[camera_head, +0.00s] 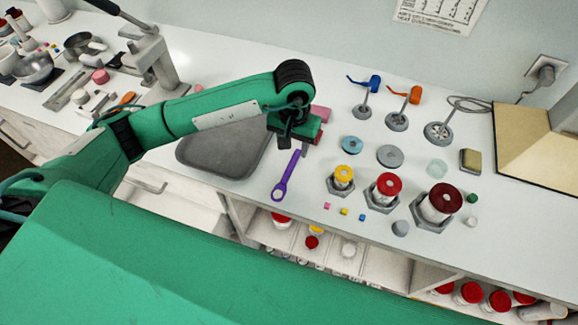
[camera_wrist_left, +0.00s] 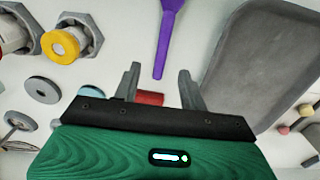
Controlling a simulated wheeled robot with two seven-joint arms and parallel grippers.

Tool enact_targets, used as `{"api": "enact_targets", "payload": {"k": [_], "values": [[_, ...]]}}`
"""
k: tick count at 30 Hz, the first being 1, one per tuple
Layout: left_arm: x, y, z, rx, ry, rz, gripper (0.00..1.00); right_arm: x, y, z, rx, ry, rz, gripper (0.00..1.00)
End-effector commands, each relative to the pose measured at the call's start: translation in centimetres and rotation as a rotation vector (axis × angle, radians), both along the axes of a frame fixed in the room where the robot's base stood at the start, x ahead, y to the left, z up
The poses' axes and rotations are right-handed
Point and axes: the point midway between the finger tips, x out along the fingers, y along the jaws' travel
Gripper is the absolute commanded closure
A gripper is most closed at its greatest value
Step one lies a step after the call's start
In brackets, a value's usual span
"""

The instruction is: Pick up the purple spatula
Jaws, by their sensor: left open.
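The purple spatula (camera_head: 286,178) lies on the white counter, just right of the grey tray, its wider end toward the front edge. In the left wrist view the spatula (camera_wrist_left: 166,38) runs from the top edge down to between the fingertips. My left gripper (camera_head: 299,146) is over the spatula's far, narrow end. In the left wrist view my left gripper (camera_wrist_left: 160,74) is open, one finger on each side of that narrow end. I cannot tell whether the fingers touch it or how high they are above the counter. My right gripper is in neither view.
The grey tray (camera_head: 224,171) is close on the left. To the right stand jars with yellow (camera_head: 345,173), red (camera_head: 389,184) and dark red (camera_head: 444,197) tops in hexagonal bases. Small coloured cubes lie near the front edge. Open shelves are below.

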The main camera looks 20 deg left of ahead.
Motion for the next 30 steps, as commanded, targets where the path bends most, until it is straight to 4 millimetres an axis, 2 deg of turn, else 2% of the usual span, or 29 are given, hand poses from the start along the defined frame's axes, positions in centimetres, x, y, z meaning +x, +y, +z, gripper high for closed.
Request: {"api": "enact_targets", "payload": {"k": [2,9,11,16,21,25,30], "values": [[-0.1,0.0,-0.9,0.000,0.003,0.001,0.57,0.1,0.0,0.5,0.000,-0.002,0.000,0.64],[-0.1,0.0,-2.2,-0.001,0.002,0.001,0.57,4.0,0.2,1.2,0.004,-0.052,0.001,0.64],[-0.2,0.1,-2.6,-0.001,0.003,0.001,0.57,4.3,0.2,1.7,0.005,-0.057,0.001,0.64],[-0.4,0.4,-4.4,-0.002,0.004,0.002,0.57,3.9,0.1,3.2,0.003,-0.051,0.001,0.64],[-0.4,0.3,-6.4,-0.002,0.003,0.001,0.57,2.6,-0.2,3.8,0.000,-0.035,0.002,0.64],[-0.3,0.4,-7.1,-0.002,-0.001,0.001,0.57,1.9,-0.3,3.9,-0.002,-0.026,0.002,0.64],[-0.3,0.4,-7.1,-0.002,-0.001,0.000,0.57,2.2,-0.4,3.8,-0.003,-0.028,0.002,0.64]]}}
